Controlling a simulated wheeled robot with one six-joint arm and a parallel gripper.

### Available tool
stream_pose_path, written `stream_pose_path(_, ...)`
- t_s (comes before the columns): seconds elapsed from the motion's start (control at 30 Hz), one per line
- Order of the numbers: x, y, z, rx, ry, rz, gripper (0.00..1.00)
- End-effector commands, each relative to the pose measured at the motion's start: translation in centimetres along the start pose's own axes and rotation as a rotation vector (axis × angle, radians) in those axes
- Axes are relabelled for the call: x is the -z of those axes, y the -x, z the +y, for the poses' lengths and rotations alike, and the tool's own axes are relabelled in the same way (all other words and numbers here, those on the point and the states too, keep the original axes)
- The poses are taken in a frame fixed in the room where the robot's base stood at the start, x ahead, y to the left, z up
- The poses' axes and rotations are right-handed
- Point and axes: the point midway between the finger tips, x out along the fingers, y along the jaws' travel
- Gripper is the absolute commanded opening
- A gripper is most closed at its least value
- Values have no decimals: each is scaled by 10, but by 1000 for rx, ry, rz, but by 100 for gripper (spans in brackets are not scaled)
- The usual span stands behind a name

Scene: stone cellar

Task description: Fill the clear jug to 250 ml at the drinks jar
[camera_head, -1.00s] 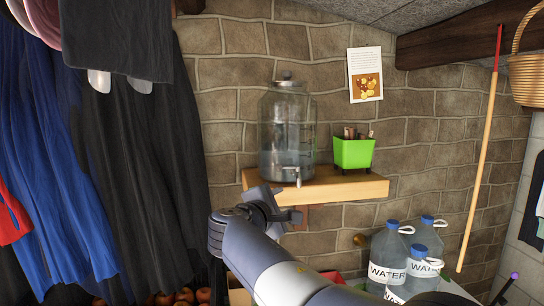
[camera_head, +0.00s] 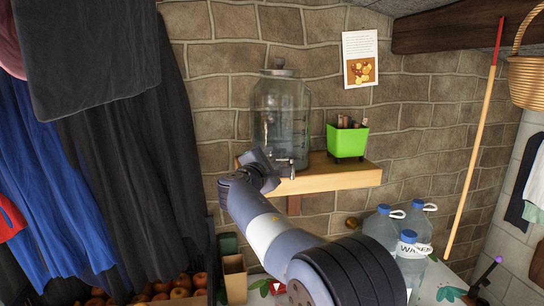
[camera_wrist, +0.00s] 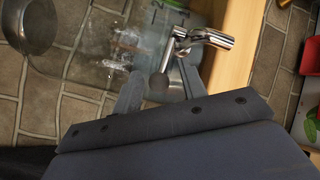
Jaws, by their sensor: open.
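The drinks jar (camera_head: 281,112) is clear glass with a metal lid, standing on a wooden shelf (camera_head: 335,178) against the stone wall. Its metal tap (camera_head: 290,163) points out over the shelf's front edge. In the wrist view the jar's glass (camera_wrist: 95,55) fills the upper left, and the tap (camera_wrist: 205,38) is close up. My gripper (camera_head: 262,160) is just in front of the jar, left of the tap. I cannot make out the clear jug in either view.
A green pot (camera_head: 347,141) stands on the shelf right of the jar. Several water bottles (camera_head: 384,226) stand below right. Dark hanging clothes (camera_head: 128,165) crowd the left, with apples (camera_head: 180,282) beneath. A cardboard box (camera_head: 234,279) sits below the shelf. A pole (camera_head: 475,140) leans at the right.

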Motion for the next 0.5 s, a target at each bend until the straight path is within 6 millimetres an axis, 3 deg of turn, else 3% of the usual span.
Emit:
stream_pose_path(0.27, 0, -2, 0, 0, -1, 0, 40)
stream_pose_path(0.5, 0, -2, 0, 0, -1, 0, 22)
